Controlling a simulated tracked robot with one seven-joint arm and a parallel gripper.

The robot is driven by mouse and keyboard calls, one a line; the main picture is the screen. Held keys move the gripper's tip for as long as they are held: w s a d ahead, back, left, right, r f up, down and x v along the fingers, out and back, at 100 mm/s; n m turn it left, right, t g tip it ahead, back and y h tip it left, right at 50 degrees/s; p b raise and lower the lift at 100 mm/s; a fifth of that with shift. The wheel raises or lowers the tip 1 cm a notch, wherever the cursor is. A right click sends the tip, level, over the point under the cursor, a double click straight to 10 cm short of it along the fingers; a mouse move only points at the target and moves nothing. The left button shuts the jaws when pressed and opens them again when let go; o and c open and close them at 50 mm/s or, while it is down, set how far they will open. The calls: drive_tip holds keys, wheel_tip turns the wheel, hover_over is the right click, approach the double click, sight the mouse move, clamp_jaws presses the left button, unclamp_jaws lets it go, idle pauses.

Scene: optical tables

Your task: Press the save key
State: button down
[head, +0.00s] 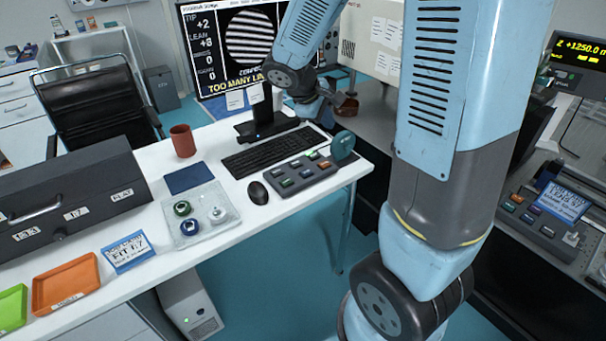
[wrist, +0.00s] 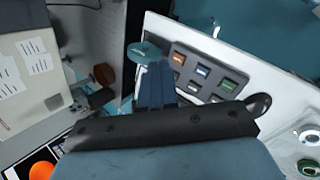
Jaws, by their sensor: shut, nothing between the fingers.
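In the wrist view the panel (wrist: 188,88) shows orange, blue and green keys. I cannot read any key label, so I cannot tell which is the save key. My gripper (wrist: 154,80) is shut and empty, its blue fingers together. In the wrist view they overlap the panel's left edge, just below a teal disc (wrist: 147,52).
The teal disc (head: 342,147) stands upright at the panel's right end. A keyboard (head: 265,152), a mouse (head: 258,192) and a monitor (head: 235,45) are nearby. A red mug (head: 183,141) and a clear tray (head: 195,236) stand further left. Another key panel (head: 535,222) is at right.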

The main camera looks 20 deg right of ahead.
sight(304, 174)
drive_tip(key=w+a+f+n+h, duration=0.1)
drive_tip(key=w+f+n, duration=0.1)
drive_tip(key=f, duration=0.3)
drive_tip(key=w+a+f+n+t, duration=0.1)
drive_tip(key=w+a+f+n, duration=0.1)
drive_tip(key=w+f, duration=0.3)
drive_tip(key=shift+a+f+n+h, duration=0.15)
drive_tip(key=shift+a+n+h, duration=0.2)
drive_tip(key=shift+n, duration=0.35)
drive_tip(key=shift+w+d, duration=0.1)
drive_tip(key=shift+f, duration=4.4)
drive_tip(key=shift+f, duration=0.1)
drive_tip(key=shift+w+f, duration=0.1)
drive_tip(key=shift+f, duration=0.15)
drive_tip(key=shift+f, duration=0.4)
drive_tip(key=shift+r, duration=0.85)
